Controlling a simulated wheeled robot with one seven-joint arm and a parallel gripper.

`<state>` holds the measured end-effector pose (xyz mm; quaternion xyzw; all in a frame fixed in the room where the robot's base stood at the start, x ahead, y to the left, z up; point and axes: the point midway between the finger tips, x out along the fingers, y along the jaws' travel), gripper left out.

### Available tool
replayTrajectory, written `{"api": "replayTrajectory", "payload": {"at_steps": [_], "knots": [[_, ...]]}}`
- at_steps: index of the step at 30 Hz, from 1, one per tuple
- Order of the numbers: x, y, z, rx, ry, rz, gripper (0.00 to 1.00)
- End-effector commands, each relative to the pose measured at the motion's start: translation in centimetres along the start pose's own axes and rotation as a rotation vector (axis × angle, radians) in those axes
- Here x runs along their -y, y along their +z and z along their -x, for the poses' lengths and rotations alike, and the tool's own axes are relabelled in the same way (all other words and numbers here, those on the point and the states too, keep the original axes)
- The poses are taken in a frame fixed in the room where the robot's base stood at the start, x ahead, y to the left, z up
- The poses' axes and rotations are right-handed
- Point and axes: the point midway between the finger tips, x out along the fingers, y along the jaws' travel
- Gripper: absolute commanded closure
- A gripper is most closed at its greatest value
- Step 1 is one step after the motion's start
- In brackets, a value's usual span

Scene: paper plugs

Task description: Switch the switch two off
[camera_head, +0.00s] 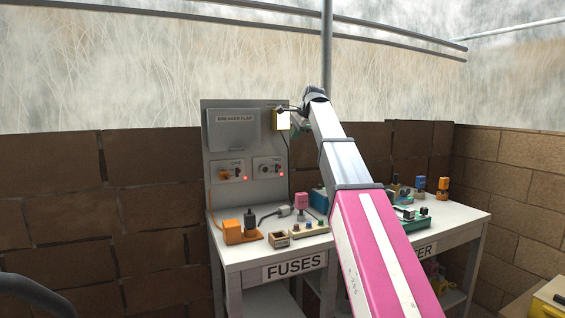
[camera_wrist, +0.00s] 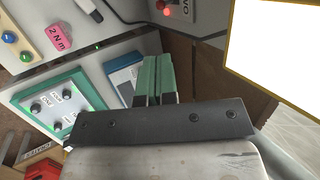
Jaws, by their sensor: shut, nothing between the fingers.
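Switch two (camera_head: 267,169) is on the right of the upright grey panel (camera_head: 216,193), under the label TWO, with a red lamp lit beside it. Switch one (camera_head: 225,174) is to its left, also with a lit red lamp. My gripper (camera_head: 296,130) is above and right of switch two, apart from it, near the panel's upper right edge. In the wrist view my gripper (camera_wrist: 155,58) shows its two green fingers shut together with nothing between them. A red lamp and part of a switch label show at that view's top edge; the switch itself is mostly cut off.
A yellow-edged board (camera_head: 280,120) is close to my gripper; it fills the wrist view's upper right (camera_wrist: 285,45). A breaker flap (camera_head: 234,130) is above the switches. The table (camera_head: 245,252) below holds plugs, blocks and a green-edged device (camera_wrist: 62,103). A dark cable hangs beside the panel.

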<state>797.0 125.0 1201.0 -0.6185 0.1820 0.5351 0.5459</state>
Motion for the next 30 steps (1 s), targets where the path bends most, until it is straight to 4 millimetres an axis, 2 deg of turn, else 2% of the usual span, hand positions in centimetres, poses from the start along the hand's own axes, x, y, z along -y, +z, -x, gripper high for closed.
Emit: {"api": "replayTrajectory", "payload": {"at_steps": [6, 11, 24, 30], "knots": [[0.0, 0.0, -0.3, 0.0, 0.0, 0.001, 1.0], [0.0, 0.0, -1.9, 0.0, 0.0, 0.001, 1.0], [0.0, -0.1, -9.9, 0.0, 0.002, 0.001, 1.0], [0.0, -0.1, -12.7, -0.001, 0.001, 0.001, 1.0]]}}
